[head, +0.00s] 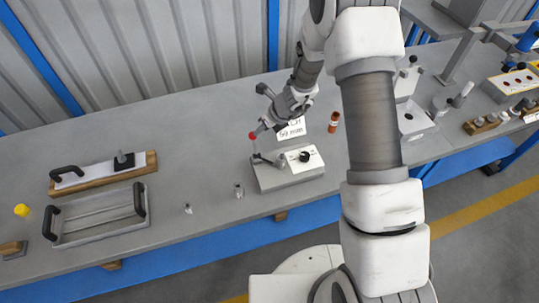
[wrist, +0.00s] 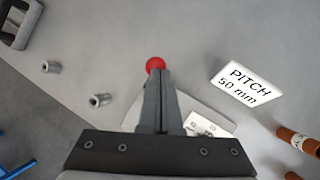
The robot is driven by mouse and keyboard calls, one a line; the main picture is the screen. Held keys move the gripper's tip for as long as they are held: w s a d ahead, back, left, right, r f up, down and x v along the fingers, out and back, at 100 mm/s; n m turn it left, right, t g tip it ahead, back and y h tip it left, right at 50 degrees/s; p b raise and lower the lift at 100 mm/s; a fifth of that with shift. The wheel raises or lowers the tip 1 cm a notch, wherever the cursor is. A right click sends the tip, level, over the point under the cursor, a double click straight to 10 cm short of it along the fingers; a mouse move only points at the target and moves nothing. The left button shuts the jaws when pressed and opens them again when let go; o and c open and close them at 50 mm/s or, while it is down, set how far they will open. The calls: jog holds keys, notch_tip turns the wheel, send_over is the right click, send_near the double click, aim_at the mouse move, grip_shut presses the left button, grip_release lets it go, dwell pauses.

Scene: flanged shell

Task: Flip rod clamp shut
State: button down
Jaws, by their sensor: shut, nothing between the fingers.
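The clamp fixture is a grey block (head: 278,178) near the middle of the bench, with a white plate and a black knob (head: 304,157) on top. A thin lever with a red ball end (head: 252,135) stands up at its left side. My gripper (head: 263,128) is shut and empty, with its tips close beside the red ball. In the wrist view the red ball (wrist: 155,64) shows just past the shut fingertips (wrist: 161,74); I cannot tell whether they touch. My fingers hide much of the fixture there, including the lever's lower part.
A white "PITCH 50 mm" sign (wrist: 245,85) stands behind the fixture. A brown-orange cylinder (head: 334,121) stands to the right. Two small metal bushings (head: 188,208) (head: 239,190) stand left of the fixture. A handled tray (head: 98,232) lies farther left.

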jog(key=shift+w+a+f, duration=0.1)
jog(key=shift+w, duration=0.2)
dwell(0.5)
